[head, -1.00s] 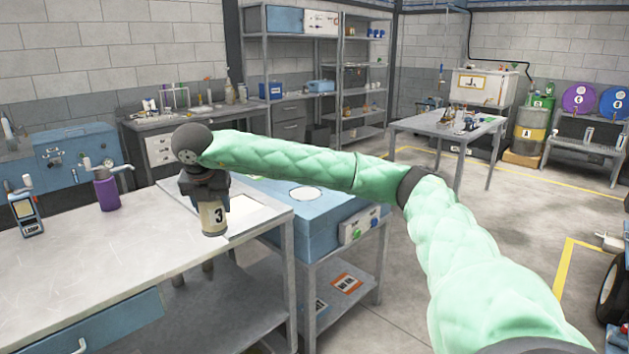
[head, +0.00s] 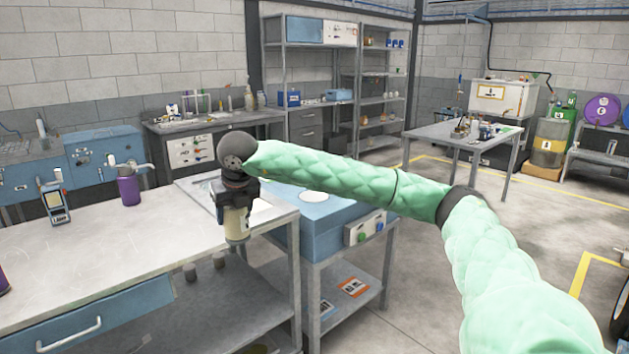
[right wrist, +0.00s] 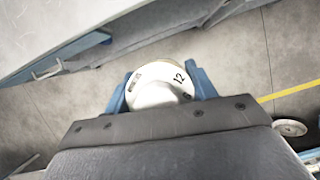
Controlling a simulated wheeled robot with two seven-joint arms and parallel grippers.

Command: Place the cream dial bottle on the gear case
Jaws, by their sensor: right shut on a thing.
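My right gripper (head: 236,205) points down and is shut on the cream dial bottle (head: 236,228), which hangs upright by the right edge of the grey workbench. In the right wrist view, the blue fingers sit on both sides of the bottle's pale round top (right wrist: 157,88), which carries dark numbers such as 12. Floor and a bench edge show beyond it, below. I cannot pick out the gear case with certainty in these frames. My left gripper is not in view.
The grey workbench (head: 110,260) carries a handheld meter (head: 56,203) and a purple bottle (head: 128,188). A blue machine (head: 325,222) on a stand is right of it. A second table (head: 455,137) with small items stands farther back. Open floor lies to the right.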

